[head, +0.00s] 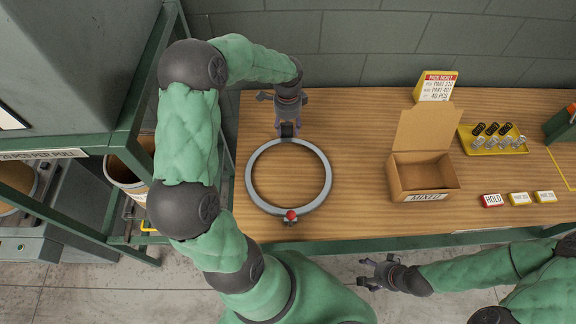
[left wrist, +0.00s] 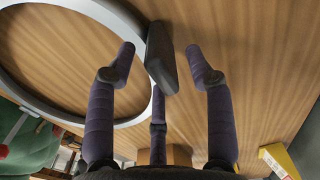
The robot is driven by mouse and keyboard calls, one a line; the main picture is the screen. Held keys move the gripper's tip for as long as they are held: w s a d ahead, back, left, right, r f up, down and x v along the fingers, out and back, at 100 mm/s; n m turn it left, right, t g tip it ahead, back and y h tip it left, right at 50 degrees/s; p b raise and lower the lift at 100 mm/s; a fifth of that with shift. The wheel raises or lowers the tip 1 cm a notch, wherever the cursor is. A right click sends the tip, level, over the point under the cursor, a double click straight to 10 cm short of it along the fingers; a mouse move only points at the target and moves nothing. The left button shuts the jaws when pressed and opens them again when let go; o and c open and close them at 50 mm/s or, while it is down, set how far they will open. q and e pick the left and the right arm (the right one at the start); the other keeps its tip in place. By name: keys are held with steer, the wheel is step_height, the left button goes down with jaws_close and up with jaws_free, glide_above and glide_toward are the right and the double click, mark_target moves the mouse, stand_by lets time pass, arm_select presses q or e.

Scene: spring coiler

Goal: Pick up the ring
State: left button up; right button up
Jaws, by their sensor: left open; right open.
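The grey ring (head: 249,175) lies on the left part of the wooden table. A dark block (left wrist: 160,58) sits at its far edge, and a small red knob (head: 291,215) is at its near edge. My left gripper (head: 288,122) is at the far side of the ring, over the block. In the left wrist view its open fingers (left wrist: 160,55) stand on both sides of the block with gaps; part of the ring (left wrist: 112,12) shows at the left. My right gripper (head: 372,272) is open and empty, in front of the table's near edge.
An open cardboard box (head: 424,178) stands right of the ring, with a yellow ticket stand (head: 436,86) behind it. A yellow tray (head: 487,146) holds several springs. Small labelled blocks (head: 519,199) lie at the front right. The table (head: 362,140) is bare between ring and box.

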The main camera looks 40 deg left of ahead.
arm_select(q)
jaws_close()
steer(key=shift+r, duration=0.1)
